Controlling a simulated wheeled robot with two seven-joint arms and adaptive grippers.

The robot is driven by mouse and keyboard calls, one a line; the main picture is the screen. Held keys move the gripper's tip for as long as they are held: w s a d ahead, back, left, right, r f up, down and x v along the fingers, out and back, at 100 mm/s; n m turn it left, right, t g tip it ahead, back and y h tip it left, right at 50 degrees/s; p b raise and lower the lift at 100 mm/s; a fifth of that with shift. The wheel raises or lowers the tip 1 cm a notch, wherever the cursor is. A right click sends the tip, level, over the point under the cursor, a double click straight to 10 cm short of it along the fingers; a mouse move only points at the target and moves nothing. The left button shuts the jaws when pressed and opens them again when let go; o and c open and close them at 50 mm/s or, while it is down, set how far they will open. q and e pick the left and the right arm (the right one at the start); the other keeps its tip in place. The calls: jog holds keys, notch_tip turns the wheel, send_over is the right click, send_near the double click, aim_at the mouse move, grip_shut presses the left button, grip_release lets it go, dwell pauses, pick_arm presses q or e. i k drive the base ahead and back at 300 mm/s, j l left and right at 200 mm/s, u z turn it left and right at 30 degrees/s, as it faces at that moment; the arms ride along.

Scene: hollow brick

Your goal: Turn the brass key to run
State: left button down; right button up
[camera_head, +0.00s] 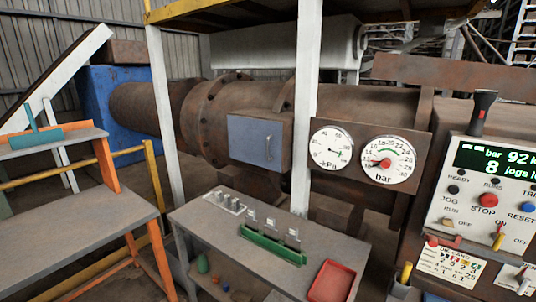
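The control panel (467,190) stands at the right edge, with a green-lit display (495,161) reading bar and jogs. A small yellow, brass-like piece (498,241) sticks out at its lower right, close to the ON and OFF labels. It may be the brass key, but it is too small to tell. A red stop button (488,200) is mid-panel. Neither of my grippers shows.
A grey workbench (205,213) with a green rack (272,246) and a red tray (331,281) stands at centre front. Two gauges hang behind it. A grey-topped table (75,236) stands left. White posts flank the rusty machine (245,105).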

aim_at(447, 220)
jog(key=z, duration=1.55)
